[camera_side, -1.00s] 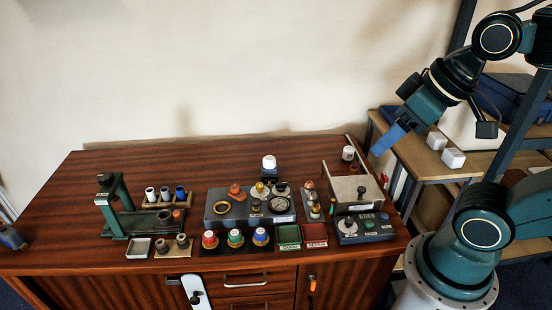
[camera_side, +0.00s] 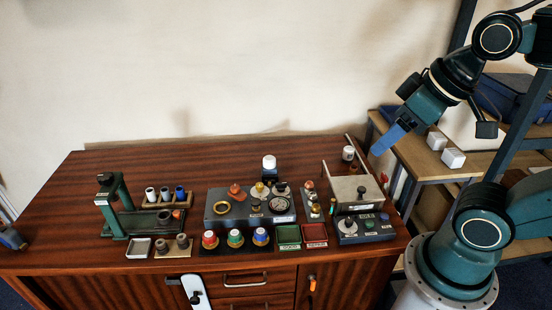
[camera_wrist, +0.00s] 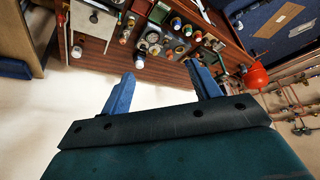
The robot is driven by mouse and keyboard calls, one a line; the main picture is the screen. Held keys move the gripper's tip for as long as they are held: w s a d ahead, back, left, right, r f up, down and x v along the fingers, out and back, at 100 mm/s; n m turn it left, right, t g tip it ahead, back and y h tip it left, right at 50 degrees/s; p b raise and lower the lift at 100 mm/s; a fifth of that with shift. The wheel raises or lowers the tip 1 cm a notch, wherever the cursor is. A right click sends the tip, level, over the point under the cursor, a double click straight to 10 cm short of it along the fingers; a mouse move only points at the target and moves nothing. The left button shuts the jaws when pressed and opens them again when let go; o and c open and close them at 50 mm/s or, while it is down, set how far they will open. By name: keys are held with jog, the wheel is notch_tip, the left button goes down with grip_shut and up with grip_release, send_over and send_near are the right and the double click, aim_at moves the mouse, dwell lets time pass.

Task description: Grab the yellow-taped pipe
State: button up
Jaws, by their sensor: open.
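My gripper (camera_side: 380,150) hangs in the air to the right of and above the cabinet top. In the wrist view its two blue fingers (camera_wrist: 160,70) are spread apart with nothing between them. A slim upright piece (camera_side: 332,206) with a yellowish-green look stands by the front left of the grey box; it is too small to tell whether it is the yellow-taped pipe. No yellow tape shows clearly on any pipe.
On the wooden cabinet top (camera_side: 110,165) stand a grey box (camera_side: 353,188), a gauge block (camera_side: 225,207), green (camera_side: 289,235) and red (camera_side: 314,233) trays, coloured knobs (camera_side: 235,237) and a green press frame (camera_side: 118,205). The back left of the top is bare.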

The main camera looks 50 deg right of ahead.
jog(key=shift+c, duration=0.9)
jog(key=w+d+m+g, duration=0.2)
jog(key=w+d+m, duration=0.4)
jog(key=w, duration=0.4)
jog(key=m+g, duration=0.4)
jog(key=m, duration=0.9)
send_over(354, 167)
notch_tip(354, 167, down, 26)
jog(key=shift+d+f, duration=0.15)
jog(key=shift+f, duration=4.1)
